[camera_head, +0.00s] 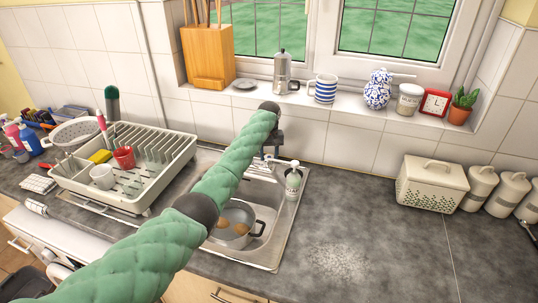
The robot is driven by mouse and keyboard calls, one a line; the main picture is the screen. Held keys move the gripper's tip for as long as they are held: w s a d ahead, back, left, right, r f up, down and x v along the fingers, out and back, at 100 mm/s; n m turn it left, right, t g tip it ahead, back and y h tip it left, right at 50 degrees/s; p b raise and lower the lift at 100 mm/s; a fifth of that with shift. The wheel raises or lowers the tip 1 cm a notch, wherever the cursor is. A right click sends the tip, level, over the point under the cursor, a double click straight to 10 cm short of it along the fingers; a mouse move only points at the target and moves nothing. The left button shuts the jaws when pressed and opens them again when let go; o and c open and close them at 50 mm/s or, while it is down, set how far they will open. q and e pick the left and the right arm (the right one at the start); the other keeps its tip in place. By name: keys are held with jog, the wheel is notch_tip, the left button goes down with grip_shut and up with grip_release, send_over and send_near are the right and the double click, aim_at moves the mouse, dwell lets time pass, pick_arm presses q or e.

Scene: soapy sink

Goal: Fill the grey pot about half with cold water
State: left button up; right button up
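The grey pot (234,240) stands in the sink basin, partly hidden behind my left arm. Brownish round things lie inside it; I cannot make out a water level. A dark handle shows on its right side. My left arm, in a green quilted sleeve, reaches from the lower left over the sink. My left gripper (277,137) is dark and small at the back of the sink, close to the tap (267,156). Its fingers are too small and overlapped to tell whether they are open or touching the tap. My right gripper is not in view.
A soap bottle (293,181) stands at the sink's back right. A dish rack (130,190) with cups is left of the sink. A bread box (431,186) and canisters (478,190) stand at the right. The counter (370,215) between is mostly clear, with pale specks near its front.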

aim_at(269, 156)
pick_arm(q)
jog(key=shift+r+m, duration=0.1)
jog(key=shift+m, duration=0.8)
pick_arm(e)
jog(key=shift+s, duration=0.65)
pick_arm(q)
jog(key=o, duration=1)
jog(key=shift+r+b, duration=0.25)
jog(key=shift+b, duration=0.05)
notch_tip(269, 156, up, 6)
jog(key=b, duration=0.2)
jog(key=shift+f+b, duration=0.1)
jog(key=shift+b, duration=0.2)
jog(key=shift+r, duration=0.75)
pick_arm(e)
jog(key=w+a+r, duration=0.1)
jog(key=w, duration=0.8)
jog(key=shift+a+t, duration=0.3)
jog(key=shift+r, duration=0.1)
